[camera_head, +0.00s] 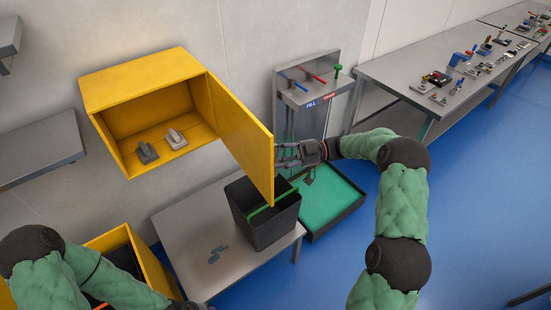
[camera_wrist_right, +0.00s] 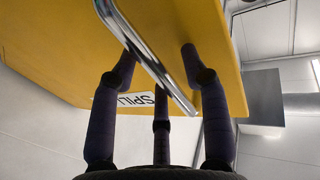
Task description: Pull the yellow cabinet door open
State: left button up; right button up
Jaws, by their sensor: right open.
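The yellow cabinet (camera_head: 140,78) hangs on the wall, and its door (camera_head: 243,132) stands wide open, swung out to the right. Two small grey objects (camera_head: 162,144) sit inside. My right gripper (camera_head: 280,155) is at the door's outer face, near its free edge. In the right wrist view, the chrome bar handle (camera_wrist_right: 145,55) runs slantwise between the spread fingers (camera_wrist_right: 160,75), which are open around it. A white label reading SPILL (camera_wrist_right: 137,98) is on the door. My left arm enters at the lower left; its gripper is out of view.
A dark bin with a green rim (camera_head: 265,222) stands on a grey table (camera_head: 190,225) below the door. A green-floored tray (camera_head: 330,198) and a grey lever stand (camera_head: 310,85) are to the right. A long bench (camera_head: 400,72) holds several small items.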

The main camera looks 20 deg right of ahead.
jog(key=s+d, duration=0.2)
jog(key=d, duration=0.9)
jog(key=shift+d, duration=0.35)
